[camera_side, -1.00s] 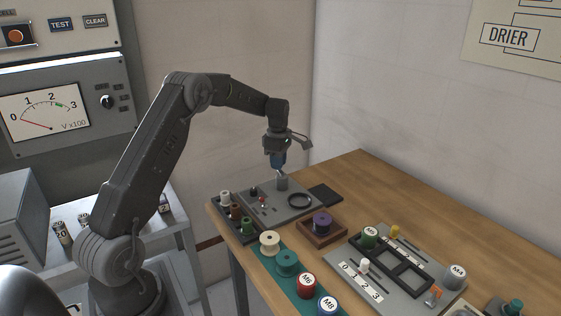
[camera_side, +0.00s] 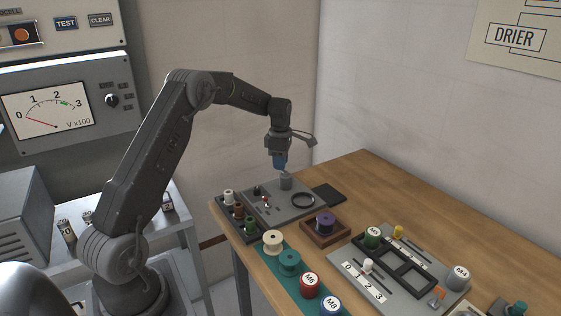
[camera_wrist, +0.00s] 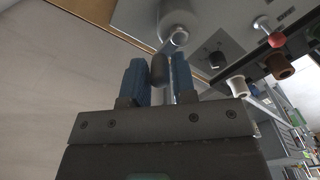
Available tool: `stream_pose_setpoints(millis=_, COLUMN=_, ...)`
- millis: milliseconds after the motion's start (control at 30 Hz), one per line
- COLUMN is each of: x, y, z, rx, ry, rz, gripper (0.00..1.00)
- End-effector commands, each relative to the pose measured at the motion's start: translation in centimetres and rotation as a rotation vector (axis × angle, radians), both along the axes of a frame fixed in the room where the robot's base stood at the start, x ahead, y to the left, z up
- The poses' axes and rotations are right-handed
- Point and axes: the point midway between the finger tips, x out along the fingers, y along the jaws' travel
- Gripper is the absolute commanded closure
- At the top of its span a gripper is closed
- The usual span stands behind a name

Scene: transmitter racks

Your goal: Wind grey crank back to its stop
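The grey crank (camera_side: 286,182) stands on the grey panel at the back of the bench, below my gripper in the side view. In the wrist view its round grey hub (camera_wrist: 176,14) is at the top, with a small ring-shaped end. Its dark grey handle knob (camera_wrist: 160,67) sits between my two blue fingers. The lower part of the knob and the crank's arm are partly hidden.
A black pad (camera_side: 328,194) lies at the right.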

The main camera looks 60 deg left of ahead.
Motion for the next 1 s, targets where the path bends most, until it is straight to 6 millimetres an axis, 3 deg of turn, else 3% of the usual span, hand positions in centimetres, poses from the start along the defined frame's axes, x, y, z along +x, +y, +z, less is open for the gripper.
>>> stream_pose_setpoints(millis=200, x=0.0, y=0.0, z=0.0, rx=0.0, ry=0.0, rz=-0.001, gripper=0.56)
stream_pose_setpoints(millis=433, x=0.0, y=0.0, z=0.0, rx=0.0, ry=0.0, rz=-0.001, gripper=0.56)
stream_pose_setpoints(millis=567, x=0.1, y=0.0, z=1.0, rx=0.001, ry=-0.003, rz=-0.001, gripper=0.56)
stream_pose_setpoints(millis=1000, x=0.1, y=0.0, z=10.2, rx=0.003, ry=-0.004, rz=-0.001, gripper=0.56)
